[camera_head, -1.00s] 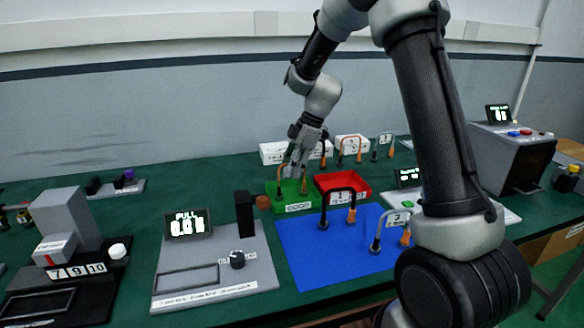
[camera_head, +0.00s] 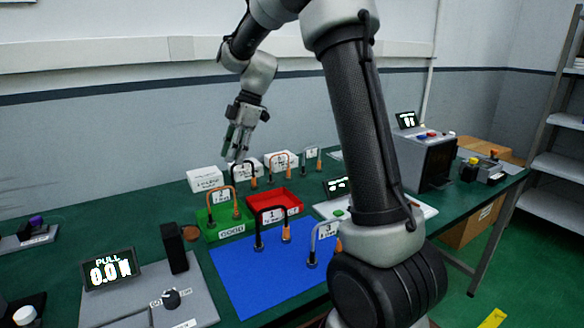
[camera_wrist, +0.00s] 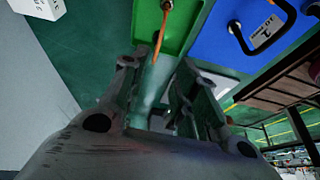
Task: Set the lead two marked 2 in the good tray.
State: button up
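The lead two, an orange-brown arch with plug ends and a white tag marked 2 (camera_head: 221,197), stands upright in the green tray marked GOOD (camera_head: 233,231). My gripper (camera_head: 237,158) is above and behind it in the head view, apart from it, its fingers spread with nothing between them. In the wrist view my gripper (camera_wrist: 160,72) also shows open. Part of an orange lead end (camera_wrist: 161,30) and the green tray (camera_wrist: 188,30) show beyond the fingertips; the rest of the lead is out of that view.
A red tray (camera_head: 292,207) sits right of the green one. White boxes (camera_head: 205,178) and more leads stand behind. A pull gauge (camera_head: 108,270) is front left.

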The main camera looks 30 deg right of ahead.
jog(key=s+d+r+m+t+h, duration=0.1)
jog(key=s+d+r+m, duration=0.2)
jog(key=s, duration=0.4)
jog(key=s+d+r+m+t+h, duration=0.1)
jog(key=s+d+r+m, duration=0.1)
jog(key=s+r+m, duration=0.45)
jog(key=s+d+f+m, duration=0.1)
jog(key=s+m, duration=0.1)
jog(key=s, duration=0.4)
jog(key=s+d+f+m+t+h, duration=0.1)
jog(key=s+d+f+m, duration=0.1)
jog(key=s, duration=0.4)
jog(key=s+d+f+m+t+h, duration=0.1)
jog(key=s+d+f+m, duration=0.1)
jog(key=s+m, duration=0.2)
jog(key=shift+s+f, duration=0.2)
jog(key=shift+s, duration=0.8)
